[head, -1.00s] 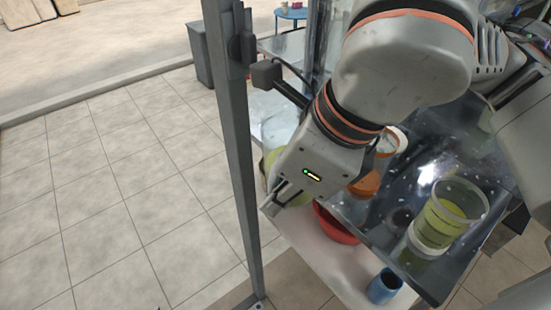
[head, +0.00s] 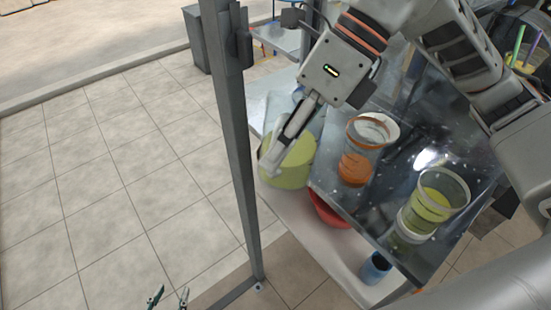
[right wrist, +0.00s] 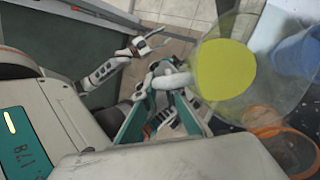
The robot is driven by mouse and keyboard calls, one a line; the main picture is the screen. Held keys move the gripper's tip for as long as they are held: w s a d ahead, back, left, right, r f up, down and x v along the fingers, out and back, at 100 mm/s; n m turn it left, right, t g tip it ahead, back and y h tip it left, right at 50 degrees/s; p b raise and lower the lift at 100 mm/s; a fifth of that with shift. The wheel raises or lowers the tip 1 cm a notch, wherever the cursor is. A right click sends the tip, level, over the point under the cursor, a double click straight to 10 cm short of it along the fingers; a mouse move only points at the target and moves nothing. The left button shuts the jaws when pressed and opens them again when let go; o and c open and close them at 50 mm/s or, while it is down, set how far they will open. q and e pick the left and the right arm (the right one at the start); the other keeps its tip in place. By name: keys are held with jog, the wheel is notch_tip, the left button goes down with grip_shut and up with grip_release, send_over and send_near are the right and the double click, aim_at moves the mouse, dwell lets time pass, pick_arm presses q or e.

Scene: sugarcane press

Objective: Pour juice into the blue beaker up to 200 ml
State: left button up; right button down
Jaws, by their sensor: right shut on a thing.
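The blue beaker (head: 375,268) stands low at the front, partly hidden behind the steel table edge. My right gripper (head: 290,132) is shut on a clear jug (head: 304,112) holding yellow-green juice, beside the steel table's left edge. In the right wrist view its teal fingers (right wrist: 165,100) close on the jug's pale handle (right wrist: 172,82), and the juice (right wrist: 225,68) shows through the jug. I cannot tell how far the jug tilts. My left gripper (head: 168,298) is open and empty at the bottom edge; it also shows in the right wrist view (right wrist: 150,42).
On the steel table (head: 410,160) stand an orange-filled cup (head: 357,166) and a clear cup with yellow-green juice (head: 436,200). A red bowl (head: 328,212) sits on the lower white shelf (head: 325,245). A grey post (head: 232,140) rises at left, with open floor beyond.

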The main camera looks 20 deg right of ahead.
aim_at(286, 120)
jog(key=shift+w+d+r, duration=0.15)
jog(key=shift+w+r, duration=0.1)
jog(key=shift+w+d+r+m+g+y+p, duration=0.15)
jog(key=shift+r+g+y+p, duration=0.2)
jog(key=shift+r, duration=0.4)
jog(key=shift+w+d+r+m+g+y+p, duration=0.1)
jog(key=shift+w+r+g+y+p, duration=0.15)
jog(key=shift+r, duration=0.45)
jog(key=shift+w+d+r+m+g+y+p, duration=0.15)
jog(key=shift+r+g+y+p, duration=0.2)
jog(key=shift+r, duration=0.4)
jog(key=shift+w+d+r+g+y, duration=0.15)
jog(key=shift+r+g+y, duration=0.1)
jog(key=shift+r, duration=0.15)
jog(key=shift+w+d+r+g+y, duration=0.1)
jog(key=shift+w+d+r+g, duration=0.1)
jog(key=shift+r, duration=0.2)
jog(key=shift+w+r, duration=0.1)
jog(key=shift+r, duration=0.1)
jog(key=shift+w+d+r+y, duration=0.2)
jog(key=shift+d+r+y, duration=0.05)
jog(key=shift+r+y, duration=0.1)
jog(key=shift+w+d+r+g, duration=0.15)
jog(key=shift+w+g, duration=0.1)
jog(key=shift+g, duration=0.25)
jog(key=shift+m+y, duration=0.25)
jog(key=shift+m, duration=0.05)
jog(key=shift+w+d, duration=0.2)
jog(key=shift+w, duration=0.05)
